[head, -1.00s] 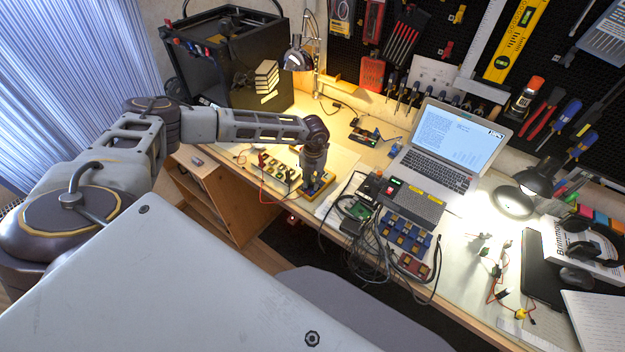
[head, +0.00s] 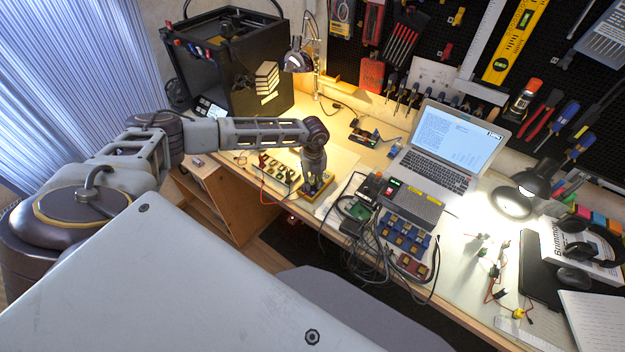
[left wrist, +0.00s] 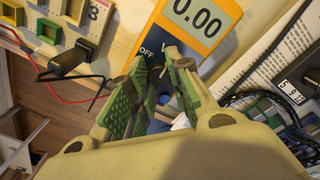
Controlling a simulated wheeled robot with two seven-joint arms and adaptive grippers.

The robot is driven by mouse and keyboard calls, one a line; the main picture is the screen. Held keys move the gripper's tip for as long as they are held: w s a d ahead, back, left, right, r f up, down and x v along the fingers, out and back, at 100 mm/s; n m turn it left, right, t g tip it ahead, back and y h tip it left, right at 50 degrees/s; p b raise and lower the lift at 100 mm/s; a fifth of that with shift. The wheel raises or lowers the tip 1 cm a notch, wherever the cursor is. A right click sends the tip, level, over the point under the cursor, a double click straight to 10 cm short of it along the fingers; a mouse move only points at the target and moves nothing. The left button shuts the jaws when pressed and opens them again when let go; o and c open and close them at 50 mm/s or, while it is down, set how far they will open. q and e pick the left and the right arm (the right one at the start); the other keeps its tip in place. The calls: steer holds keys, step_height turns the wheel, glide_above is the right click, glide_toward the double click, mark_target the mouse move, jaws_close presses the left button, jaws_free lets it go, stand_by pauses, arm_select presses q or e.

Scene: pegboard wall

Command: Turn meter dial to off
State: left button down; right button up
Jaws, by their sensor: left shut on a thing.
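The yellow meter (head: 318,187) lies on the workbench, mostly covered by my left gripper in the head view. In the left wrist view the meter (left wrist: 222,47) shows a display reading 0.00 and an OFF mark at the left of its dark blue face. My left gripper (left wrist: 155,68) has its green-padded fingers over the dial area, shut on the dial (left wrist: 155,73), which is mostly hidden between the fingertips. Which mark the dial points at cannot be told. In the head view my left gripper (head: 311,189) points down onto the meter. My right gripper is not in view.
A terminal board with red and black leads (head: 278,170) lies left of the meter. A power supply (head: 410,200), cables (head: 372,250) and blue component trays (head: 406,235) crowd its right. A laptop (head: 450,145) stands farther back. Bare bench lies behind the meter.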

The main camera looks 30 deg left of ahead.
mark_target(313, 182)
arm_select(q)
steer(key=shift+n+p, duration=0.3)
steer(key=shift+n, duration=1.2)
steer(key=c, duration=1.3)
jaws_free()
steer(key=shift+o, duration=0.2)
step_height(313, 182, up, 12)
steer(key=shift+w, duration=0.15)
